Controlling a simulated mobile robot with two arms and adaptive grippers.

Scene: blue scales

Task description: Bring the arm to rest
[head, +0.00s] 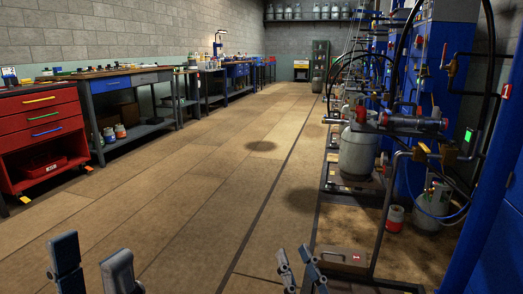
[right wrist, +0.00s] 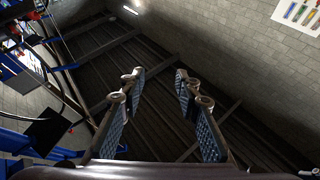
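My left gripper (head: 92,270) shows at the bottom left of the head view. Its two grey-blue fingers stand apart with bare floor between them. My right gripper (head: 299,268) shows at the bottom centre, in front of the floor. In the right wrist view its two fingers (right wrist: 158,100) are spread wide with nothing between them. That view looks up at a dark ceiling, so the right gripper points upward. My arms are mostly out of the head view.
A red tool cabinet (head: 38,127) and workbenches (head: 128,92) line the left wall. On the right stand blue scale stations with pipes and a grey gas cylinder (head: 358,152). A box (head: 341,257) lies on the floor near my right gripper. The middle floor (head: 185,190) is clear.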

